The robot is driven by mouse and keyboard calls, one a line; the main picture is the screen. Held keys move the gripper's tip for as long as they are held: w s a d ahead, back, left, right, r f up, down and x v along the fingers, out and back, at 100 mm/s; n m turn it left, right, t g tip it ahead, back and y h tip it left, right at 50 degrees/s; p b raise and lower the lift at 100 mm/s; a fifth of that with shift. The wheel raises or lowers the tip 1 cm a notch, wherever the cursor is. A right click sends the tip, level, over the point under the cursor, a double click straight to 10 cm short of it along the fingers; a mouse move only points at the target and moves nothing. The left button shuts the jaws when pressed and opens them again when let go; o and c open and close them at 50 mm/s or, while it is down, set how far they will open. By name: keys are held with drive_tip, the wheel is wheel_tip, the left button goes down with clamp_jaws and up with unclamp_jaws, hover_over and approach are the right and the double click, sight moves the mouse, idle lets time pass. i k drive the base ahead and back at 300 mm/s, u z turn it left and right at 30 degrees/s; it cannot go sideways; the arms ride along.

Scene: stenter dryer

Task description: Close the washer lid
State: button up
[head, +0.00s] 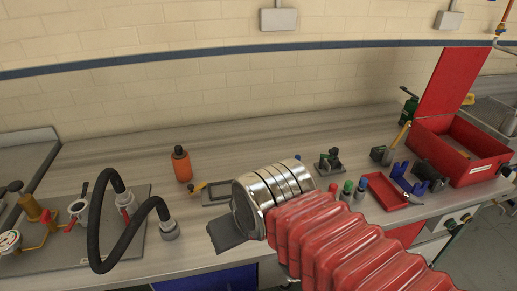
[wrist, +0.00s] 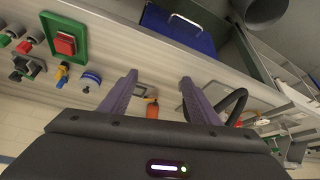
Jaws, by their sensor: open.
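The washer appears to be the red box (head: 462,172) at the right end of the bench in the head view. Its red lid (head: 455,82) stands up at the back, wide open. A wooden-handled tool lies inside the box. My gripper (wrist: 159,77) shows two purple fingers spread apart with nothing between them in the wrist view. In the head view my arm hangs over the front middle of the bench, well left of the washer, and the fingers are hidden. The washer cannot be made out in the wrist view.
An orange bottle (head: 181,164) stands on the bench, with a black hose (head: 97,225) left of it. Small fittings, a blue holder (head: 407,178) and a red tray (head: 388,193) lie between my arm and the washer. A green can (head: 409,107) stands near the lid.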

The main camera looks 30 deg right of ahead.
sight(457, 69)
drive_tip(key=z, duration=0.55)
drive_tip(key=k, duration=1.35)
drive_tip(key=z, duration=0.9)
drive_tip(key=i, duration=1)
drive_tip(key=z, duration=1.7)
